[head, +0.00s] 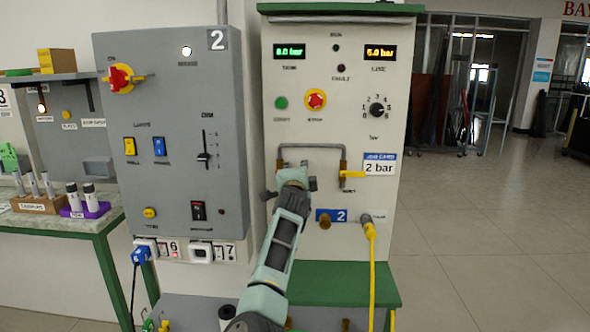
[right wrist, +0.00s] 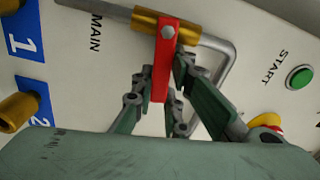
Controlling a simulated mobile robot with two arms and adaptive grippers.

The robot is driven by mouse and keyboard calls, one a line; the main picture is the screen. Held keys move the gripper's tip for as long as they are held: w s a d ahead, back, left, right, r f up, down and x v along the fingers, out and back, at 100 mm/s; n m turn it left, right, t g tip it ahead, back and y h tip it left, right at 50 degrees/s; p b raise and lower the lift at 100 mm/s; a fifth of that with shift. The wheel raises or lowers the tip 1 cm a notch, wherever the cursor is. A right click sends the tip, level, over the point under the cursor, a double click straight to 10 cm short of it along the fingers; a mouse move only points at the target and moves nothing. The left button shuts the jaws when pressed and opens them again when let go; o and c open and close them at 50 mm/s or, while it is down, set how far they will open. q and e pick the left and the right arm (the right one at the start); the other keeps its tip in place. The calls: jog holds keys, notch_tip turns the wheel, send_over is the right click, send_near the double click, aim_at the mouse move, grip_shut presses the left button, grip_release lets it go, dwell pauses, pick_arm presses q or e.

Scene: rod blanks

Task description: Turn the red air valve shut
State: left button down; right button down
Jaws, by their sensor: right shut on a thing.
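The red air valve's lever (right wrist: 161,62) shows in the right wrist view, pivoted by a bolt on a brass body (right wrist: 150,20) in a grey pipe, near the label "MAIN". The lever lies crosswise to that brass body. My right gripper (right wrist: 165,80) is shut on the lever, with a finger on each side. In the head view my right gripper (head: 295,180) is in front of the white panel (head: 300,225) and hides the red lever. My left gripper is not in view.
A yellow lever (head: 352,174) is right of my gripper, beside a "2 bar" job card (head: 379,164). A red stop button (head: 316,99) sits above. A yellow hose (head: 371,265) hangs at the lower right. A grey panel (head: 172,185) stands left. Floor at right is open.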

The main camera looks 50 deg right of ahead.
jog(key=shift+f+m, duration=0.4)
jog(key=shift+m, duration=0.6)
jog(key=c, duration=1.7)
grip_release()
jog(key=shift+d+f, duration=0.1)
jog(key=shift+s, duration=0.1)
jog(key=v, duration=1.2)
